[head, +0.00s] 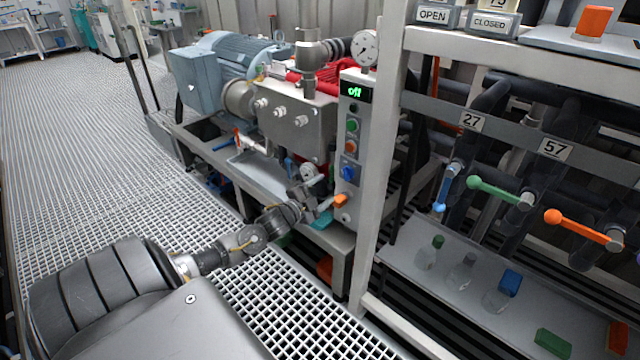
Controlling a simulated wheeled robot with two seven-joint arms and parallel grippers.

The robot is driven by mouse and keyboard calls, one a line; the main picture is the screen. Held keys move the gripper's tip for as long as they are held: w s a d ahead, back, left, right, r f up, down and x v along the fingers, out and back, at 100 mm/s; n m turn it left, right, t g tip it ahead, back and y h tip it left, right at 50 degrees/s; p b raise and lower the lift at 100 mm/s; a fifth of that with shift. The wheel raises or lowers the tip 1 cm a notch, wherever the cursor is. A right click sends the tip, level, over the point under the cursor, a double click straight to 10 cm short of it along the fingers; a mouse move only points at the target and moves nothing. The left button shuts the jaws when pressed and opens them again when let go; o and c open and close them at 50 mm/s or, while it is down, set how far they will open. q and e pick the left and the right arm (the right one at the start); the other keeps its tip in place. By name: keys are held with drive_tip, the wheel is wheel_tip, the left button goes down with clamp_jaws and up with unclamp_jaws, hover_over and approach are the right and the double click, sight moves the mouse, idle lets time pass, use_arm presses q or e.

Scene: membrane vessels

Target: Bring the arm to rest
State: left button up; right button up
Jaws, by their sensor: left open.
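My left arm reaches in from the lower left across the grating. Its gripper (318,205) is small in view, in front of the pump skid and close to the lower part of the control panel (351,150). It is open, and I see nothing held in it. The panel display reads "off". My right gripper is not in view.
The pump unit (215,72) with a pressure gauge (365,47) stands behind the gripper. A white frame post (383,160) rises to the right. Blue, green and orange valve levers (575,224) and several bottles on a shelf (405,262) are farther right. The grating (75,150) at left is clear.

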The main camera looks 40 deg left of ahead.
use_arm(q)
drive_tip(key=shift+s, duration=0.35)
idle(0.3)
